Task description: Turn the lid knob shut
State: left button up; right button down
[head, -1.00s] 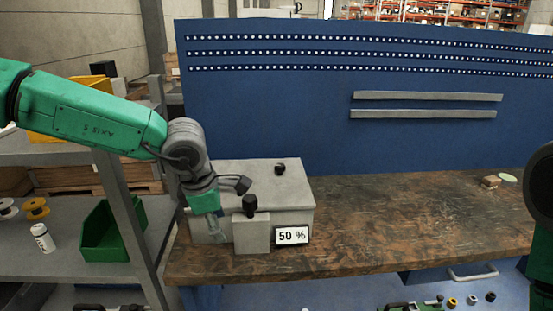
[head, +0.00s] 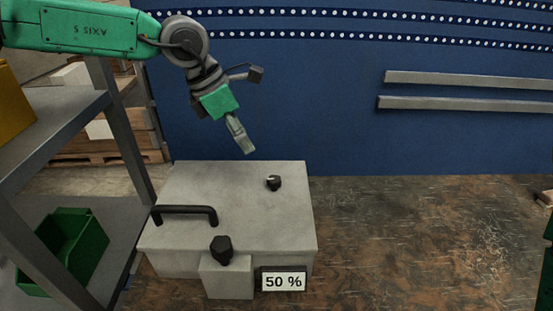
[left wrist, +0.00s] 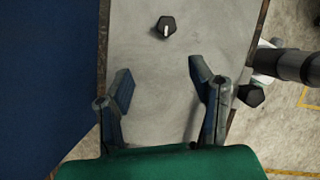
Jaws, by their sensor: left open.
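The grey box (head: 185,185) stands on the workbench with a flat lid. A small black lid knob (head: 274,182) with a light pointer mark is on the lid's right part; it also shows at the top of the left wrist view (left wrist: 167,27). A black knob (head: 221,249) tops the front block, above a display (head: 283,282) reading "50 %". My left gripper (head: 247,150) is above the back of the lid, left of the lid knob and apart from it. In the left wrist view its fingers (left wrist: 158,78) are spread with nothing between. My right gripper is out of view.
A black handle (head: 184,211) stands up from the lid's left side. A blue perforated panel (head: 330,120) rises behind the bench. The workbench (head: 410,240) right of the box is clear. A grey shelf with a green bin (head: 70,245) is at the left.

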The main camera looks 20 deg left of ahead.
pick_arm(q)
send_near(273, 179)
jog(key=d+f, duration=0.1)
jog(key=d, duration=0.1)
jog(key=f, duration=0.2)
jog(key=w+f, duration=0.1)
jog(key=f, duration=0.1)
jog(key=w+f, duration=0.1)
jog(key=f, duration=0.1)
jog(key=shift+f, duration=0.75)
jog(key=shift+w+d+f, duration=0.15)
jog(key=shift+d+f, duration=0.05)
jog(key=shift+d, duration=0.3)
jog(key=shift+d+r, duration=0.1)
jog(key=shift+d, duration=0.4)
jog(key=c, duration=0.7)
grip_shut()
jog(key=shift+a, duration=0.5)
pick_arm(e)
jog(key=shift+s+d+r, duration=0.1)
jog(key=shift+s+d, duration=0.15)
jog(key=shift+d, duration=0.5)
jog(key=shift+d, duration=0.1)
